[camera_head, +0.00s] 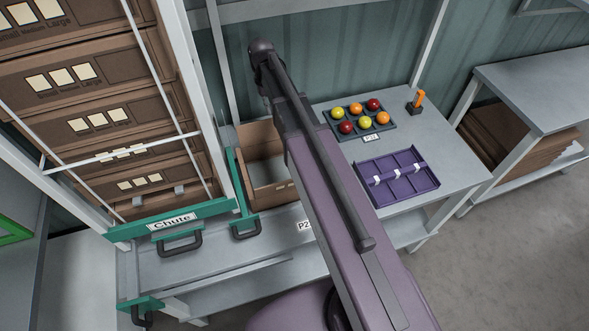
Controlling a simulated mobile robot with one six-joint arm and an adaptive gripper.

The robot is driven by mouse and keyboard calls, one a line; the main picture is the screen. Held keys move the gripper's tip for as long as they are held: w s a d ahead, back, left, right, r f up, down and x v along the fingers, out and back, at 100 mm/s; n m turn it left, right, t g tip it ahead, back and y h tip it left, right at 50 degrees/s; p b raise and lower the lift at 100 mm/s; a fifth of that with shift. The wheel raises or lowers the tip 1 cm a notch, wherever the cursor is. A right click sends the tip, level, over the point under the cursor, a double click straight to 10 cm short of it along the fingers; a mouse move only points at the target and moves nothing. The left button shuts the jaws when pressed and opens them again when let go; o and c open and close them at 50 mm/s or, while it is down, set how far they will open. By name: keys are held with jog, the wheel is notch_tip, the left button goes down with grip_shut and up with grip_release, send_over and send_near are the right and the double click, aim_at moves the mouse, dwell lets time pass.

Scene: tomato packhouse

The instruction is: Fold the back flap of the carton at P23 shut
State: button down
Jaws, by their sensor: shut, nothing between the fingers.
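An open brown carton (272,194) stands on the grey bench, left of my arm and behind a label (304,225) of which only "P2" shows. Its pale inside shows from above. A brown panel (258,138) stands up at its far side; it looks like the back flap, raised and not lying over the opening. My purple arm crosses in front of the carton and hides its right part. I do not see my gripper; the arm's upper end is a dark joint above the carton's far side.
To the right are a tray of colored tomatoes (392,127), a purple divided tray (428,183) and an orange-handled tool (419,98). Another table (535,85) stands far right.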

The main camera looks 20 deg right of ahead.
jog(key=shift+s, duration=0.2)
jog(key=s, duration=0.7)
dwell(1.1)
jog(key=shift+s, duration=0.15)
jog(key=shift+s+f+b, duration=0.4)
jog(key=shift+s, duration=0.35)
jog(key=shift+s+f+b, duration=0.4)
jog(key=shift+s, duration=0.3)
jog(key=shift+f, duration=0.1)
jog(key=shift+s+f+b, duration=0.8)
jog(key=shift+s+b, duration=0.15)
jog(key=shift+s, duration=0.05)
jog(key=shift+r, duration=0.15)
notch_tip(320, 180, up, 9)
jog(key=p, duration=0.9)
